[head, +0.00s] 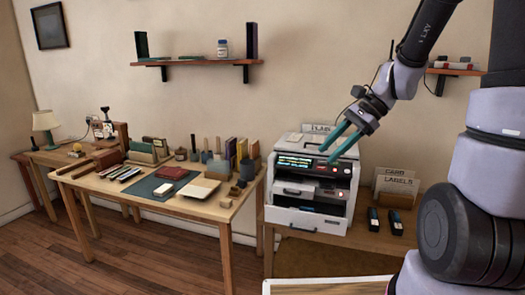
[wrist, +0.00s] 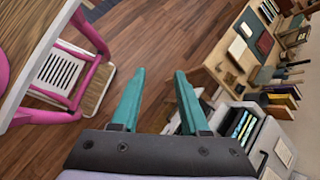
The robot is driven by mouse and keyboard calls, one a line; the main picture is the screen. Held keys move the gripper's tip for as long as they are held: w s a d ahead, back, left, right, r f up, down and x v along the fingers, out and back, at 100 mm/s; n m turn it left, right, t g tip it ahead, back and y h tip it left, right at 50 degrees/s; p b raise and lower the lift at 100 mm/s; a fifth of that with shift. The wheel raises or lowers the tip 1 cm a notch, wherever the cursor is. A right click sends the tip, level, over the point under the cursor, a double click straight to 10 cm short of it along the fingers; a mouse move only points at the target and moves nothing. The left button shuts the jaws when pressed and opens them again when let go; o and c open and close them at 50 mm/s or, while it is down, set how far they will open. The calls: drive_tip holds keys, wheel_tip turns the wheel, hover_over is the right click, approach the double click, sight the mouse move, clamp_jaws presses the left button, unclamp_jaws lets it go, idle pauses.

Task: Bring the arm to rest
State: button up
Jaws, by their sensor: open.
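My gripper (head: 340,142) is raised in the air in the head view, in front of the upper part of a white printer-like machine (head: 308,218). Its two teal fingers are spread apart with nothing between them. In the wrist view my gripper (wrist: 157,95) also shows open and empty, with wooden floor beyond the fingers. My arm comes down from the upper right of the head view, bent at the wrist. I cannot tell the distance from the fingers to the machine.
A wooden table (head: 225,203) with books, a dark green mat (head: 155,188) and small items stands left of the machine. A wall shelf (head: 190,62) hangs above. Label cards (head: 397,182) stand right of the machine. The wrist view shows a pink chair (wrist: 85,55). Floor (head: 120,255) is clear at front left.

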drive_tip(key=s+d+r+n+t+h, duration=0.3)
drive_tip(key=s+r+n, duration=0.1)
drive_tip(key=r, duration=0.3)
drive_tip(key=s+d+r+n+t+h, duration=0.3)
drive_tip(key=s+d+r+n+t, duration=0.1)
drive_tip(key=r, duration=0.3)
drive_tip(key=shift+s+r+n, duration=0.15)
drive_tip(key=shift+s+n, duration=0.4)
drive_tip(key=shift+n, duration=0.15)
